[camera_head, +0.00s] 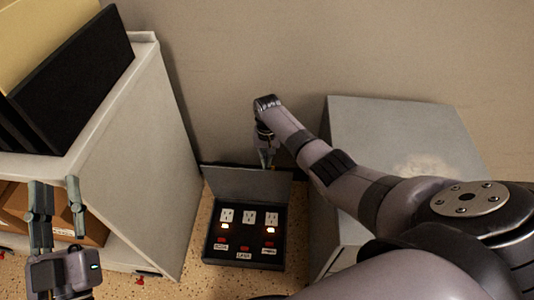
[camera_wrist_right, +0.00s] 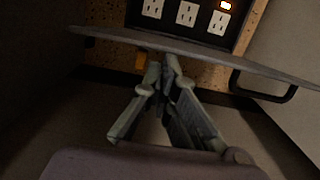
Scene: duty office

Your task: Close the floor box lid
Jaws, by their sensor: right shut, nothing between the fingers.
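The floor box (camera_head: 245,258) is a dark box on the floor with several white outlets, red switches and two lit orange lamps. Its grey lid (camera_head: 247,184) stands raised at the box's back edge, near the wall. My right gripper (camera_head: 266,160) is behind the lid, between lid and wall, pointing down and shut with nothing in it. In the right wrist view the gripper (camera_wrist_right: 163,62) is at the lid's edge (camera_wrist_right: 200,50); I cannot tell whether they touch. Outlets (camera_wrist_right: 187,13) show beyond it. My left gripper (camera_head: 57,198) is open and empty at the lower left.
A white shelf unit (camera_head: 150,165) with black binders (camera_head: 75,80) on top stands left of the box. A grey cabinet (camera_head: 400,125) stands to the right, under my right arm. The wall (camera_head: 230,60) is close behind the lid. A dark handle (camera_wrist_right: 265,92) shows in the wrist view.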

